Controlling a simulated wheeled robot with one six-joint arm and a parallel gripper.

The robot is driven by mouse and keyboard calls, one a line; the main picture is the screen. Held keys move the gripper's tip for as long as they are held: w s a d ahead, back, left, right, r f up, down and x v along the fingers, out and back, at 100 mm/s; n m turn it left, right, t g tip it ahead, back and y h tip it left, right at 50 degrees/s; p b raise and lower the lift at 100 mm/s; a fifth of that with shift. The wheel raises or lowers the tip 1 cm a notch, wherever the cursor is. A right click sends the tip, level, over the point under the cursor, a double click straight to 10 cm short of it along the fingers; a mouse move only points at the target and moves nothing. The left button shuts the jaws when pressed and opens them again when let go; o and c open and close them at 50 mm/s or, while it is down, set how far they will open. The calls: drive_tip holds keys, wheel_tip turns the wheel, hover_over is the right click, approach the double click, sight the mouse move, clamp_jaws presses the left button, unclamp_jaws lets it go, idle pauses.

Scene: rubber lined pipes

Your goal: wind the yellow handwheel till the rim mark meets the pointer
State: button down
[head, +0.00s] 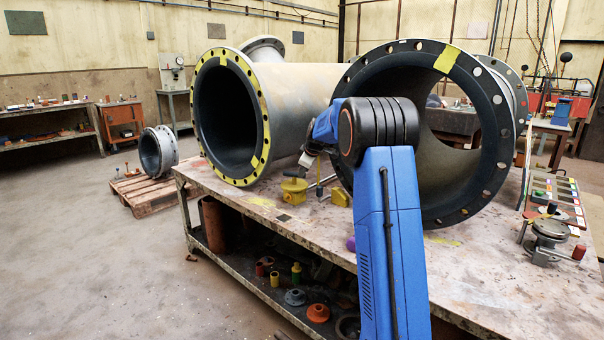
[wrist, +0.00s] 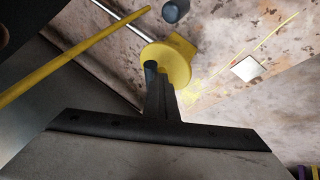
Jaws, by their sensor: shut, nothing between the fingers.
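The yellow handwheel (head: 294,184) is a small disc on a yellow body on the workbench, in front of the large pipe. In the wrist view the yellow disc (wrist: 178,62) lies just beyond my fingertips. My gripper (head: 303,166) is above the wheel in the head view, partly hidden by my arm. In the wrist view my gripper (wrist: 154,70) is shut and empty, its dark fingers overlapping the near side of the disc. I cannot tell whether they touch it. I cannot make out the rim mark or the pointer in either view.
A large flanged pipe (head: 315,85) lies on the workbench (head: 470,285) behind the wheel. A yellow block (head: 341,197) stands right of the wheel. A yellow bar (wrist: 75,55) and a dark round knob (wrist: 175,11) are near the disc. A clamp-like device (head: 549,236) stands at right.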

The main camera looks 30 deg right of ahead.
sight(307, 186)
drive_tip(key=shift+d, duration=0.2)
drive_tip(key=shift+w+d+n+y, duration=0.2)
drive_tip(key=shift+d+n+y, duration=0.45)
drive_tip(key=shift+n, duration=0.45)
drive_tip(key=shift+w+d, duration=0.4)
drive_tip(key=shift+d, duration=0.25)
drive_tip(key=shift+w+d, duration=0.6)
drive_tip(key=shift+d, duration=0.05)
drive_tip(key=shift+w+d, duration=0.1)
drive_tip(key=shift+w, duration=0.05)
